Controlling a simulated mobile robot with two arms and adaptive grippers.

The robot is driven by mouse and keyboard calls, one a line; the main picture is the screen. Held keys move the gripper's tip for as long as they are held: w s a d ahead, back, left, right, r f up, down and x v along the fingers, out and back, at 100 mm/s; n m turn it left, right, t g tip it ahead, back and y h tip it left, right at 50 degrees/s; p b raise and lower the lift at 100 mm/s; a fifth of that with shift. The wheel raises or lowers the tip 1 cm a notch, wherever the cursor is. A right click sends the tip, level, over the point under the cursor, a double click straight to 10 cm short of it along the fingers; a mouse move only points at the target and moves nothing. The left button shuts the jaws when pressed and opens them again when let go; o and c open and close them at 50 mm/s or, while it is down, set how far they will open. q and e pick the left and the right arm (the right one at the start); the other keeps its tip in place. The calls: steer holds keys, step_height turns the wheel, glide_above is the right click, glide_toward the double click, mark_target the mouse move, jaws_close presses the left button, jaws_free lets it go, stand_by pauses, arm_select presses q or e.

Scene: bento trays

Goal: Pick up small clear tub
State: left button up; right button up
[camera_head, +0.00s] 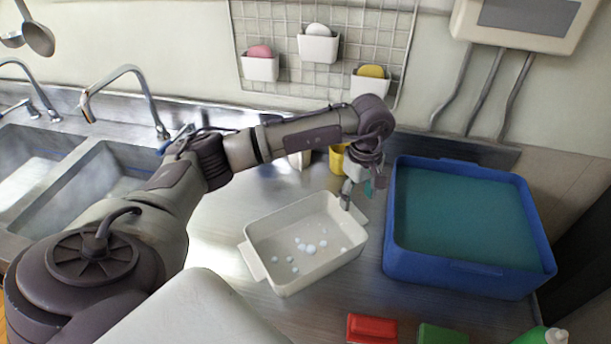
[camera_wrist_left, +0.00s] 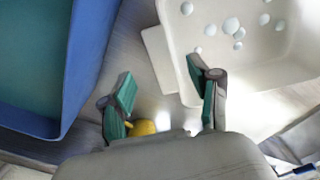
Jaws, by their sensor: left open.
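I cannot make out a small clear tub for certain in either view. My left gripper (camera_head: 357,191) is open above the steel counter, between the white tray (camera_head: 262,270) and the blue bin (camera_head: 398,250). In the left wrist view, the open fingers of the gripper (camera_wrist_left: 163,98) have bare counter and a bright patch between them, and I see no object held. A yellow item (camera_wrist_left: 143,127) shows low between the fingers there; in the head view a yellow container (camera_head: 337,158) stands behind my wrist. My right gripper is not in view.
The white tray holds several pale suds-like blobs. The blue bin contains a flat teal surface. A red block (camera_head: 371,329) and a green block (camera_head: 442,334) lie at the front edge, with a green bottle (camera_head: 541,336) at right. Sinks are at left.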

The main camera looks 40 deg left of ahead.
mark_target(352, 209)
arm_select(q)
steer(key=shift+f, duration=0.35)
steer(key=f+p, duration=0.1)
steer(key=f, duration=0.1)
steer(key=a+f+p, duration=0.1)
steer(key=f, duration=0.1)
steer(key=shift+f, duration=0.7)
jaws_close()
